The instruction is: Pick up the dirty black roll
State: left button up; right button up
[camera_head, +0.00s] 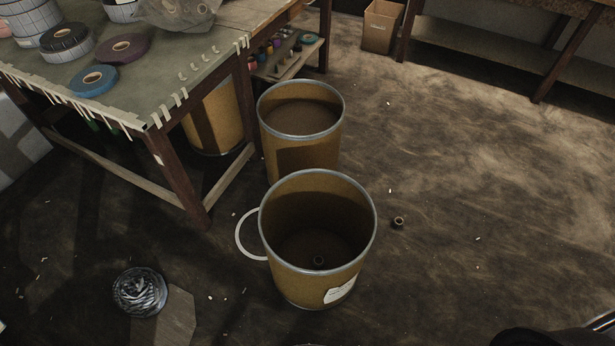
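A roundish black and grey roll (139,292), streaked and dirty-looking, lies on the floor at the lower left. It touches or partly overlaps a flat brown piece (170,318). A black roll (65,37) also sits on the table at the upper left, on top of a pale grid-patterned roll. No gripper fingers show in the head view. A dark shape at the bottom right corner may be part of my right arm, but it shows no fingertips.
Two open drums (365,240) (337,135) stand mid-floor, with a white ring (246,236) beside the near one. The worktable (150,90) holds blue (80,86) and purple (138,45) tape rolls. A small brown core (398,222) lies on the floor. The right floor is mostly clear.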

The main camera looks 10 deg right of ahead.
aim_at(395, 224)
jog(key=z, duration=1.2)
jog(key=i+l+u, duration=0.1)
jog(key=u, duration=0.3)
jog(key=i+l+u, duration=0.15)
jog(key=u, duration=0.25)
jog(key=l+u, duration=0.25)
jog(key=u, duration=0.2)
jog(key=i, duration=0.05)
